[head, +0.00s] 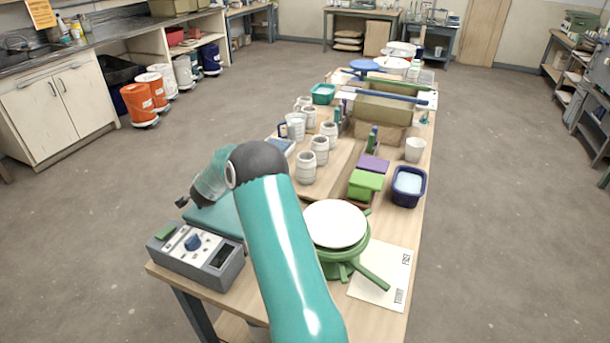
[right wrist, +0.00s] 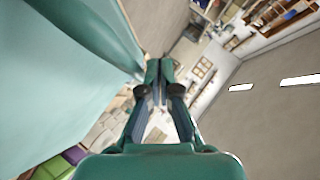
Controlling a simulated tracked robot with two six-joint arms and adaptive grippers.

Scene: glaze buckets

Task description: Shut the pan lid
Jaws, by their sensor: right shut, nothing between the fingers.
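A grey scale-like box (head: 196,262) with a blue knob and a dark display stands at the table's near left corner. A flat teal panel (head: 228,217), apparently the pan lid, shows behind its control face; my arm partly covers it, and I cannot tell its exact angle. My right gripper (head: 184,203) is just above and beyond the panel's left side, pointing left, with nothing held. In the right wrist view its fingers (right wrist: 157,80) are together. A large teal surface fills that view's left; I cannot tell whether it is the lid. My left gripper is not visible.
A white disc on a green stand (head: 336,224) is right of my arm, beside a paper sheet (head: 384,277). Green (head: 366,184) and purple blocks, several pale jars (head: 306,168) and a blue tub (head: 408,186) stand farther back. Floor left of the table is clear.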

